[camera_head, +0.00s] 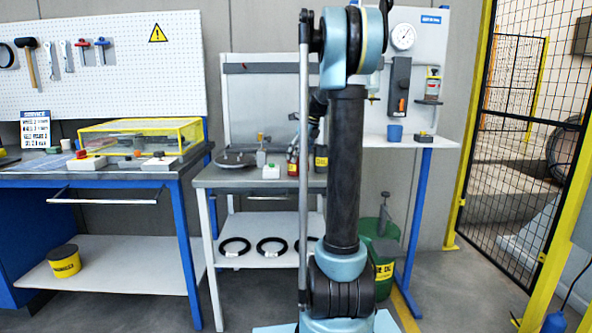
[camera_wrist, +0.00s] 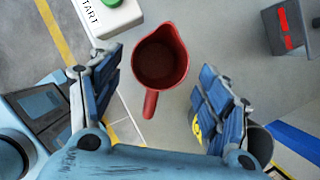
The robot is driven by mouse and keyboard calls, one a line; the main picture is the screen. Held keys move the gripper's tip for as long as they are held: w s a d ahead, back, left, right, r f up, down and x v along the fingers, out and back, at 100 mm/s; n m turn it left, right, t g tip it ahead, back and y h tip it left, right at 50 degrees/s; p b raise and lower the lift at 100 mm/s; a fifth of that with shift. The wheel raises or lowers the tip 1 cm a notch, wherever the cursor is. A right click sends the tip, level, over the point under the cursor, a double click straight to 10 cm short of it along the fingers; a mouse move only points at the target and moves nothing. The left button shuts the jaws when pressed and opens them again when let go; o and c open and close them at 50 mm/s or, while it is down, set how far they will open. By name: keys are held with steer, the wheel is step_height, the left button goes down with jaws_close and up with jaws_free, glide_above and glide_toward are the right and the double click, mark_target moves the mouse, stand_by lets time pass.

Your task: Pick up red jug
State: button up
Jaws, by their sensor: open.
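The red jug (camera_wrist: 165,58) stands upright in the wrist view, seen from above into its empty-looking inside. Its spout points up and to the right, and its handle points toward the bottom of the picture. My gripper (camera_wrist: 160,88) is open, with one finger left and one right of the jug, both apart from it. In the head view, a small part of the red jug (camera_head: 293,168) shows on the grey middle table (camera_head: 230,179). My gripper (camera_head: 293,150) is just above it there, partly hidden by my arm.
A white box with a green button (camera_head: 271,172) stands close left of the jug. A dark can with a yellow label (camera_head: 321,162) is close right. A round dark plate (camera_head: 235,160) lies further left. Black rings (camera_head: 234,247) lie on the lower shelf.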

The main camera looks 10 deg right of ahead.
mark_target(295, 165)
steer(key=shift+x, duration=2.75)
steer(key=shift+s, duration=0.2)
steer(key=c, duration=1.1)
